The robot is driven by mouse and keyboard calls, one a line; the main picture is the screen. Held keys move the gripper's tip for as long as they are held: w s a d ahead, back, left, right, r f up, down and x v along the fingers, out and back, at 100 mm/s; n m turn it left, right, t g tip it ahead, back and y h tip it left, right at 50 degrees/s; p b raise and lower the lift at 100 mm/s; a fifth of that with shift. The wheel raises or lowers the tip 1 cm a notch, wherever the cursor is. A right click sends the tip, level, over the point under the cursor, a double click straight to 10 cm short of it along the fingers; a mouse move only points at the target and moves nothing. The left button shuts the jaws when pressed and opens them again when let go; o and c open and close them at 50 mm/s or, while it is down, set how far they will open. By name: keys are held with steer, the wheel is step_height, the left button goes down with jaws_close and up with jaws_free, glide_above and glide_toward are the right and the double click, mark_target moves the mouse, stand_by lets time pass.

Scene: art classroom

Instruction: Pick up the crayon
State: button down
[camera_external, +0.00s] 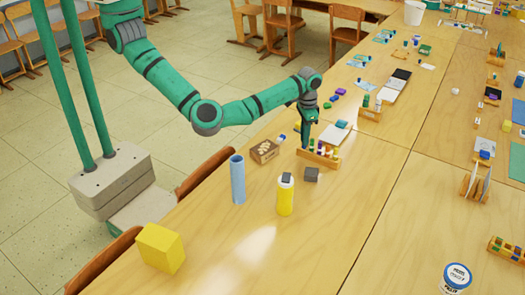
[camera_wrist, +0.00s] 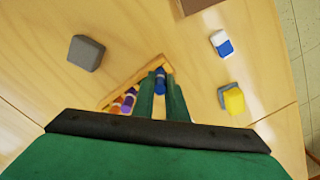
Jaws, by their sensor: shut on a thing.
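A wooden rack (camera_external: 318,158) with several crayons stands on the near table. It also shows in the wrist view (camera_wrist: 168,66), partly hidden behind my fingers. A blue crayon (camera_wrist: 160,80) is at one end of the rack, between my two green fingertips. Orange and purple crayons (camera_wrist: 124,101) sit in the rack beside it. My gripper (camera_external: 305,144) points down at the left end of the rack and is shut on the blue crayon; the fingers also show in the wrist view (camera_wrist: 161,88). I cannot tell whether the crayon is still seated in the rack.
A grey block (camera_external: 311,174), a yellow bottle (camera_external: 285,195), a blue cylinder (camera_external: 237,179) and a brown box (camera_external: 265,151) stand close by. A blue-and-white eraser (camera_wrist: 221,43) and a yellow-topped block (camera_wrist: 233,100) lie near the rack.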

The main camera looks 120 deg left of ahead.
steer(key=s+d+r, duration=0.6)
steer(key=s+r, duration=0.6)
steer(key=shift+s, duration=0.35)
